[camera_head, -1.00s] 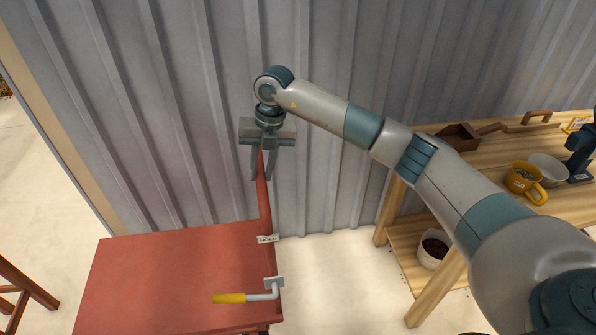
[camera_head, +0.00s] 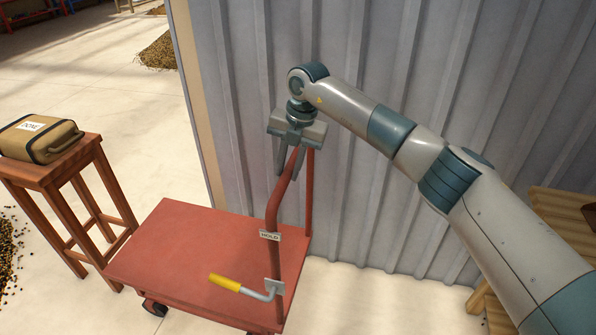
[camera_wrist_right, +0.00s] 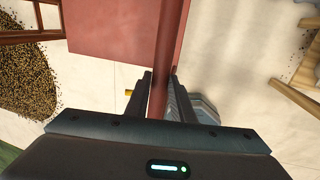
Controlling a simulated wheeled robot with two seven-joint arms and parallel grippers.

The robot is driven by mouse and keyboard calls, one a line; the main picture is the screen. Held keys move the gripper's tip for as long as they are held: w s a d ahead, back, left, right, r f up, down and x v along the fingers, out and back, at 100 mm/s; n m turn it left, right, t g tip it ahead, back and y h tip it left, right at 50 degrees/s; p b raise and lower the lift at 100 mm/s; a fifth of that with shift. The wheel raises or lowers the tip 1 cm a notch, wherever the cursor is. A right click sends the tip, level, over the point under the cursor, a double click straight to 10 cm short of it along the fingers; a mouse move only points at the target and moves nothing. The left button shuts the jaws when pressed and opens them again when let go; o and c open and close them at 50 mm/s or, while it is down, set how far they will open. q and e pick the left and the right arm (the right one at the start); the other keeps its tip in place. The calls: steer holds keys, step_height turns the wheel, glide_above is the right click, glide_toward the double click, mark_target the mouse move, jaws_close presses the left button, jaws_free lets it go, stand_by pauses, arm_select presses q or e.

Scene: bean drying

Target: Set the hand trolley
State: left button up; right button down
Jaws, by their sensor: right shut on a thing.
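The red hand trolley (camera_head: 190,255) stands on the pale floor beside the corrugated wall. Its red handle bar (camera_head: 272,215) rises at the right end of the deck and carries a small plate marked HOLD (camera_head: 270,236). A crank lever with a yellow grip (camera_head: 224,283) is fixed low on the bar and lies out over the deck. My right gripper (camera_head: 288,168) is shut on the upper handle bar. In the right wrist view the bar (camera_wrist_right: 164,60) runs between the fingers. My left gripper is not in view.
A wooden stool (camera_head: 75,175) with a tan bag marked DONE (camera_head: 38,138) stands left of the trolley. The grey wall (camera_head: 370,130) is close behind the handle. A wooden bench (camera_head: 560,215) is at the right. Bean piles (camera_wrist_right: 25,75) lie on the floor.

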steer(key=shift+a+r, duration=0.15)
steer(key=shift+a, duration=0.05)
steer(key=c, duration=1.5)
jaws_free()
steer(key=shift+c, duration=0.2)
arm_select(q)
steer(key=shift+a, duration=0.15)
arm_select(e)
steer(key=shift+w+a, duration=0.1)
steer(key=shift+a, duration=0.1)
steer(key=shift+d, duration=0.15)
steer(key=shift+d+r, duration=0.15)
steer(key=shift+r, duration=0.4)
arm_select(q)
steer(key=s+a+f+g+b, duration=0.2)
steer(key=b, duration=0.1)
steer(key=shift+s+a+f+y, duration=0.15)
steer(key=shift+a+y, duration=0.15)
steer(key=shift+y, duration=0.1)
arm_select(e)
step_height(320, 180, up, 16)
steer(key=d, duration=0.2)
steer(key=shift+s+d+f, duration=0.15)
steer(key=shift+s+d, duration=0.25)
